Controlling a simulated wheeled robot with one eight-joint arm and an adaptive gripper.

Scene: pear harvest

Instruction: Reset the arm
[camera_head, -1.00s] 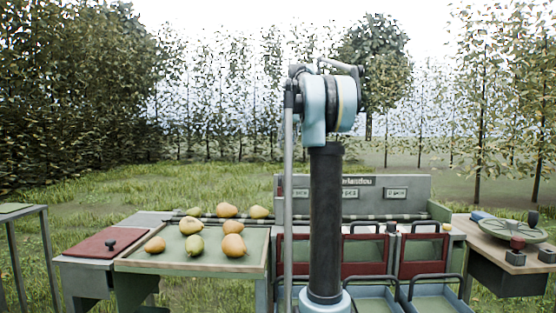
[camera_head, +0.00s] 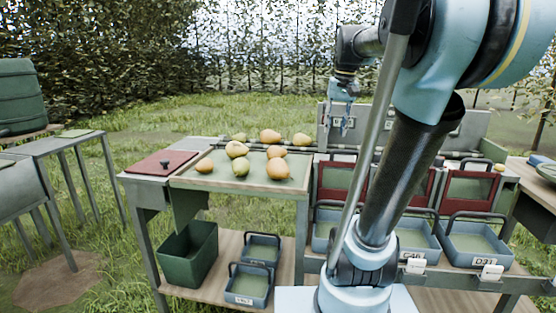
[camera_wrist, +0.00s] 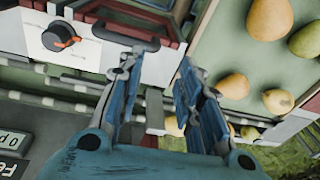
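My arm (camera_head: 398,185) rises from its light-blue base at the lower middle of the head view, leans right and bends back left at the top. My gripper (camera_head: 342,122) hangs fingers-down near the back of the sorting bench, right of the pears. In the wrist view my gripper (camera_wrist: 160,62) has its two blue fingers apart, with nothing between them. Several pears (camera_head: 270,150) lie on and behind the green tray top (camera_head: 215,176), clear of the fingers. Some also show at the upper right of the wrist view (camera_wrist: 232,86).
Blue bins (camera_head: 478,240) sit in front. A dark green bin (camera_head: 188,252) is on the lower shelf, and a red lid (camera_head: 162,163) lies left of the tray.

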